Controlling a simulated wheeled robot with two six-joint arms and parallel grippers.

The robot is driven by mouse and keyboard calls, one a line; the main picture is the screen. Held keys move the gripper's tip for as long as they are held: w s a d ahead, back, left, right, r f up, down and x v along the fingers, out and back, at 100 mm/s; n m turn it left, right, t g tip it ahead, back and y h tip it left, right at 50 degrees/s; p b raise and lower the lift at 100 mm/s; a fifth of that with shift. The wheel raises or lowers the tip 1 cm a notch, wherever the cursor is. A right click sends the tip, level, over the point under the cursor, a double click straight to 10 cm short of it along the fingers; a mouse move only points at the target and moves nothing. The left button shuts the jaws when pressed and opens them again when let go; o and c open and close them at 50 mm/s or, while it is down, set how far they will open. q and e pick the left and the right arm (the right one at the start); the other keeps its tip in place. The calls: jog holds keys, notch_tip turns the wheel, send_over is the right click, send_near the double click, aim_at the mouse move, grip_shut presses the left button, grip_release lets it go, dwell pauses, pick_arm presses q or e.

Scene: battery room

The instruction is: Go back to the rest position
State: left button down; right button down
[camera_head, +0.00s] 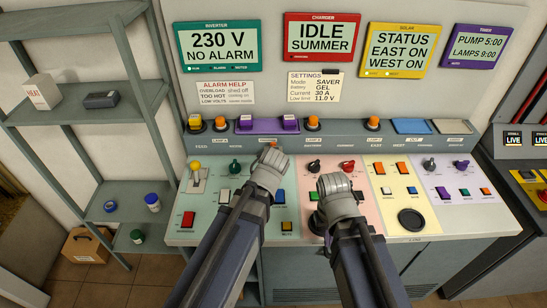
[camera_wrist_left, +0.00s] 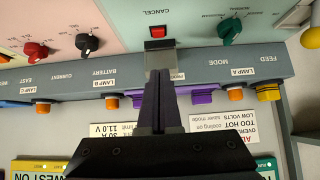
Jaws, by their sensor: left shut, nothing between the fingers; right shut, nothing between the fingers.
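My left gripper (camera_head: 271,155) is over the left part of the console, its tip near the foot of the raised rail in the head view. In the left wrist view its fingers (camera_wrist_left: 160,75) are together and empty, between the red CANCEL button (camera_wrist_left: 157,32) and a purple rocker on the rail (camera_wrist_left: 265,68). I cannot tell whether the fingers touch the panel. My right gripper (camera_head: 333,183) is shut and empty, over the pink section of the console (camera_head: 297,170). Both arms reach forward from the bottom of the head view.
The sloped console carries knobs, coloured buttons and a black round dial (camera_head: 411,220). Inverter (camera_head: 217,47), charger (camera_head: 320,37), solar (camera_head: 398,49) and timer (camera_head: 477,46) displays hang above. A grey shelf (camera_head: 60,112) stands left; a cardboard box (camera_head: 86,245) sits below it.

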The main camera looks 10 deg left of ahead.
dwell(0.7)
pick_arm(q)
jog(key=s+d+f+m+g, duration=0.1)
jog(key=s, duration=0.2)
jog(key=s+d+f+m+g, duration=0.1)
jog(key=s+d+f+g, duration=0.1)
jog(key=s, duration=0.2)
jog(key=s+d+f+m+g, duration=0.1)
jog(key=s+d+f+g, duration=0.1)
jog(key=s, duration=0.1)
jog(key=shift+s+f+h, duration=0.1)
jog(key=shift+s+h, duration=0.2)
jog(key=s+d+f+m+g, duration=0.1)
jog(key=s+d+m+g, duration=0.2)
jog(key=s, duration=0.7)
jog(key=shift+f+g, duration=0.15)
jog(key=shift+g, duration=0.45)
jog(key=shift+w, duration=0.1)
